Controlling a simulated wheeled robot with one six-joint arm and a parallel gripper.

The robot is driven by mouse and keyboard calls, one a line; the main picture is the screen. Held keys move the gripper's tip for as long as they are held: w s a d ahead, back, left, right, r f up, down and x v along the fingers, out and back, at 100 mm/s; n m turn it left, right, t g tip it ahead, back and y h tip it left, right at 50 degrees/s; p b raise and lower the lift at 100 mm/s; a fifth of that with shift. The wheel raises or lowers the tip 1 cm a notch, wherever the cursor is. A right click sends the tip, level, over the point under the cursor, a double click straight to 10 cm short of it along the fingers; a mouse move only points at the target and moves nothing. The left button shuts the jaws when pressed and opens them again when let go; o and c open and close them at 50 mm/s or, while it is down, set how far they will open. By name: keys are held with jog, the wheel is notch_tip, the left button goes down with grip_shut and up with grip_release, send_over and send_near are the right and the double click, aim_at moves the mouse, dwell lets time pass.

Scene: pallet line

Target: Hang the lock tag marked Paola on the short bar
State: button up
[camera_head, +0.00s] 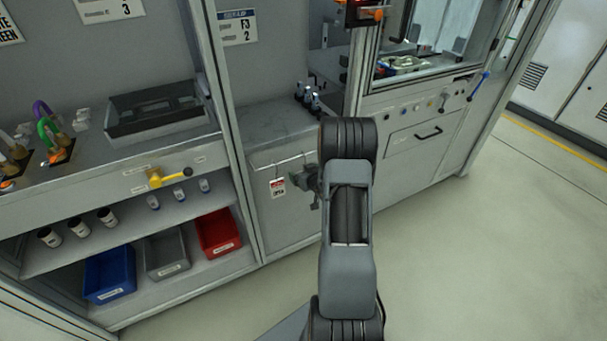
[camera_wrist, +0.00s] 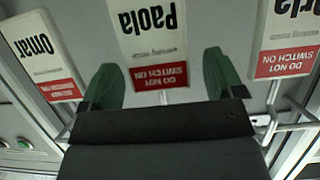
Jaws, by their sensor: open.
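In the wrist view the tag marked Paola (camera_wrist: 148,28) is white with a red "DO NOT SWITCH ON" band and appears upside down. My gripper (camera_wrist: 161,72) is open, with one green finger on each side of the tag's red end; I see no grip on it. A tag marked Omar (camera_wrist: 40,48) is at the left, and a partly cut-off tag ending in "rla" (camera_wrist: 290,35) is at the right. In the head view my gripper (camera_head: 306,182) is at the cabinet front, beside a hanging tag (camera_head: 278,187) whose name is too small to read. I cannot tell which bar is the short one.
A thin rail (camera_head: 283,163) runs along the cabinet front under the grey counter (camera_head: 265,127). Bar parts (camera_wrist: 292,127) show at the right in the wrist view. Left are shelves with a blue bin (camera_head: 109,275), a grey bin and a red bin. Floor at the right is clear.

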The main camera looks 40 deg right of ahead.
jog(key=shift+w, duration=0.15)
jog(key=shift+c, duration=0.5)
jog(key=c, duration=1)
jog(key=shift+r+p, duration=0.7)
jog(key=shift+r, duration=0.3)
dwell(0.4)
jog(key=shift+s+a, duration=0.25)
jog(key=shift+s, duration=1.75)
jog(key=shift+s+a, duration=0.25)
jog(key=shift+s, duration=1.7)
jog(key=shift+s+a, duration=0.25)
jog(key=shift+s, duration=1.75)
